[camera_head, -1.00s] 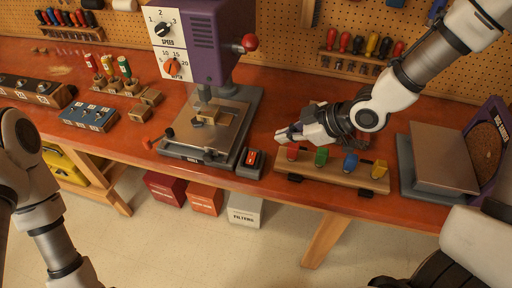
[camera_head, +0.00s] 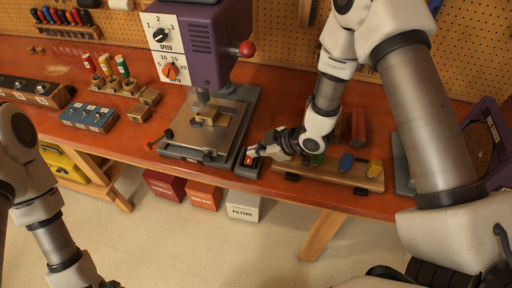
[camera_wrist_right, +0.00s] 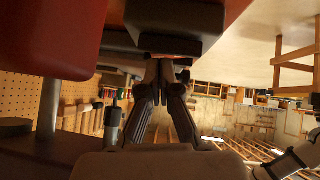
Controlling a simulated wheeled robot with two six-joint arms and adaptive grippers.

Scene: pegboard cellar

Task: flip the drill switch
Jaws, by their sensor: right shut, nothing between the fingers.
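The purple drill press (camera_head: 205,45) stands on the bench in the head view, with a grey base. The drill switch (camera_head: 249,160) is a small dark box with a red rocker, at the bench's front edge beside the base's right corner. My right gripper (camera_head: 255,151) is shut and empty, its tips at the switch and partly covering it. I cannot tell whether they touch it, or which way the rocker is tipped. The right wrist view shows the closed fingers (camera_wrist_right: 166,72) just below a dark box whose identity is unclear. Only my left arm shows, not its gripper.
A wooden rack (camera_head: 330,178) with coloured handles lies right of the switch, under my right forearm. The press's red-knobbed lever (camera_head: 246,48) sticks out above. A blue switch block (camera_head: 88,117) stands left. Boxes (camera_head: 243,207) sit on the floor below.

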